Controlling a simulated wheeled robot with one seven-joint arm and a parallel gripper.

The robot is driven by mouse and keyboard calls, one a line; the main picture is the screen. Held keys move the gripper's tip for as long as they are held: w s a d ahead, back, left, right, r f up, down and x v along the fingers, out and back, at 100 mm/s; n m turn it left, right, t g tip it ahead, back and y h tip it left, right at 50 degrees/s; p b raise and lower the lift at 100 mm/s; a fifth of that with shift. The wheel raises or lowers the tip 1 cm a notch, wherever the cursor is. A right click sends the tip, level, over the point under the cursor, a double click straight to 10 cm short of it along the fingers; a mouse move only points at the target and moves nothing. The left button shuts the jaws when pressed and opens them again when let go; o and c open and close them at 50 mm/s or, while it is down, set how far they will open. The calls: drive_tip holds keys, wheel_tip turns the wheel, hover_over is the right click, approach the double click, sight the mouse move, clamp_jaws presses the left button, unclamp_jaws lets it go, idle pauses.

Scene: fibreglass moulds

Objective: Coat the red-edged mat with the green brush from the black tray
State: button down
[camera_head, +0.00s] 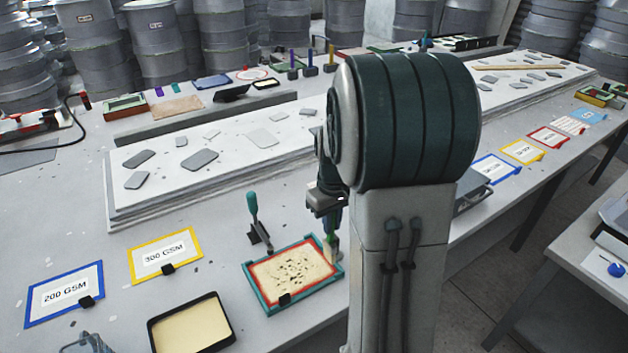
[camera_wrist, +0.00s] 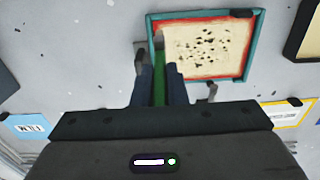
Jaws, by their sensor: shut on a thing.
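The red-edged mat (camera_head: 301,267) lies in a teal frame (camera_head: 272,310) near the table's front edge. Its cream surface has several dark specks clustered around the middle; it also shows in the wrist view (camera_wrist: 225,62). My gripper (camera_head: 329,214) is shut on the green brush (camera_head: 331,226), whose handle sits between the fingers in the wrist view (camera_wrist: 160,85). The brush points down, with its pale bristle end at the mat's right edge in the head view; I cannot tell whether it touches. The black tray (camera_head: 153,337) holds smooth cream-coloured liquid at the front left.
A teal-handled tool (camera_head: 254,215) stands behind the teal frame. A yellow-edged 300 GSM card (camera_head: 190,237) and a blue-edged 200 GSM card (camera_head: 92,267) lie to the left. A long white board (camera_head: 150,205) with grey pieces lies behind. Bare table separates these.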

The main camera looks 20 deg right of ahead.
drive_tip(key=shift+r+p, duration=1.5)
drive_tip(key=shift+r, duration=0.9)
